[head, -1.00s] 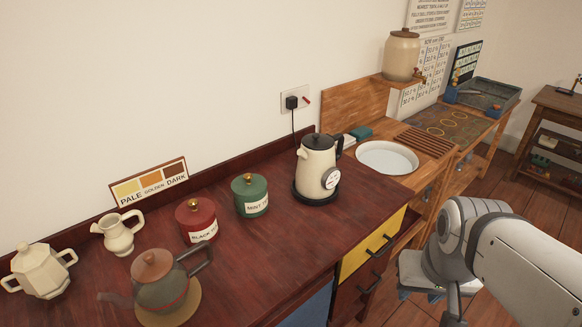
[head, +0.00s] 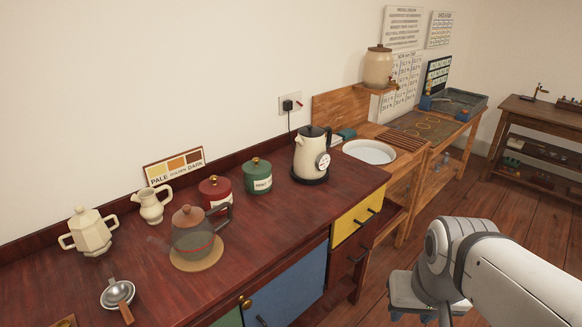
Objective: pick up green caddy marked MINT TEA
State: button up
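The green caddy (head: 257,177) stands upright on the dark red counter, with a gold knob on its lid and a pale label on its front. The label's small text is only partly legible. It stands between the red caddy (head: 215,192) on its left and the cream kettle (head: 310,154) on its right, with small gaps. My arm is at the lower right, out over the floor and well away from the caddy. My gripper (head: 412,308) is partly seen at the bottom edge, and its fingertips are not clear.
A glass teapot (head: 192,235) on a round mat stands in front of the red caddy. A cream jug (head: 152,206), a sugar pot (head: 90,232) and a strainer (head: 117,295) are at left. The counter (head: 290,222) is bare in front of the green caddy.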

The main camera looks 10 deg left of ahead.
aim_at(256, 184)
jog(key=u, duration=0.15)
jog(key=i, duration=0.9)
jog(key=z, duration=0.05)
